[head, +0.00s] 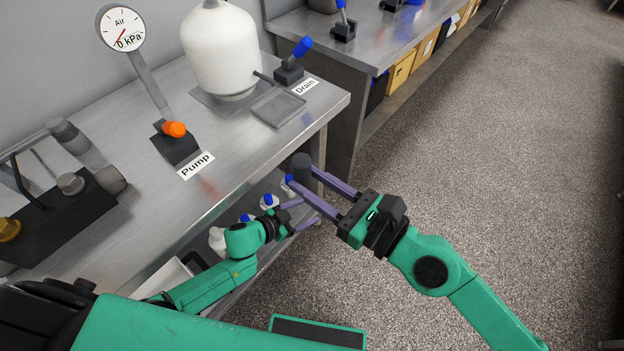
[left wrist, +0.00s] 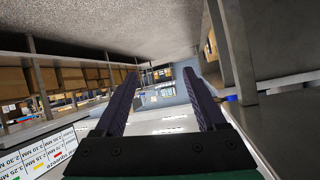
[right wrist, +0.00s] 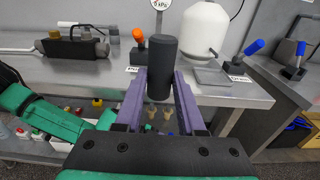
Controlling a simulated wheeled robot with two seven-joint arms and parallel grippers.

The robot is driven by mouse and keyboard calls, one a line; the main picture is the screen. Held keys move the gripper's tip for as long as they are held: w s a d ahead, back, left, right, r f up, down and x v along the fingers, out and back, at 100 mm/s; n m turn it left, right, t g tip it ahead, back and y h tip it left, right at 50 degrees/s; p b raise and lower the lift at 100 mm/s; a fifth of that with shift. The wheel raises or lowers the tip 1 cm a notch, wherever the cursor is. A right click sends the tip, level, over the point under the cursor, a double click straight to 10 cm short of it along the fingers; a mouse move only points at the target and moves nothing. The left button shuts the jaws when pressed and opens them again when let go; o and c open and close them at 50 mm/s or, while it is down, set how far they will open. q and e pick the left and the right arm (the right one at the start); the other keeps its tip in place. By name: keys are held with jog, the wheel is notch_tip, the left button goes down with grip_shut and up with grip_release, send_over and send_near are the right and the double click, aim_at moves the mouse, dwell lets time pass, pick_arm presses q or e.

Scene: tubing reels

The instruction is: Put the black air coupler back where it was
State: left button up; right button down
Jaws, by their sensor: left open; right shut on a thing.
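The black air coupler (head: 302,167) is a dark upright cylinder. My right gripper (head: 305,178) is shut on it and holds it in the air just off the bench's front right corner. My left gripper (head: 304,213) is open and empty, lower down beside the bench's front edge. In the left wrist view its fingers (left wrist: 165,92) are spread with nothing between them.
A black block with metal fittings (head: 50,215) sits at the bench's left. The orange-handled Pump lever (head: 174,140), air gauge (head: 122,28), white tank (head: 222,50), grey tray (head: 278,108) and blue Drain lever (head: 292,65) stand behind. Blue-capped bottles (head: 217,240) are below. The bench front (head: 150,215) is clear.

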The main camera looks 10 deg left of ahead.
pick_arm(q)
jog(key=s+a+f+n+g+y, duration=0.1)
jog(key=s+a+f+n+y, duration=0.15)
jog(key=s+a+f, duration=0.4)
jog(key=s+a+f+n+g+y, duration=0.1)
jog(key=s+a+f+n+y, duration=0.2)
jog(key=a+f, duration=0.6)
jog(key=s+f+n+g+y, duration=0.1)
jog(key=s+f+g, duration=0.2)
jog(key=s, duration=0.9)
jog(key=s+a+f+n+g+y, duration=0.1)
jog(key=s+f+g, duration=0.2)
jog(key=s+f, duration=0.5)
jog(key=s, duration=0.3)
jog(key=shift+s+f, duration=0.35)
jog(key=shift+s, duration=0.05)
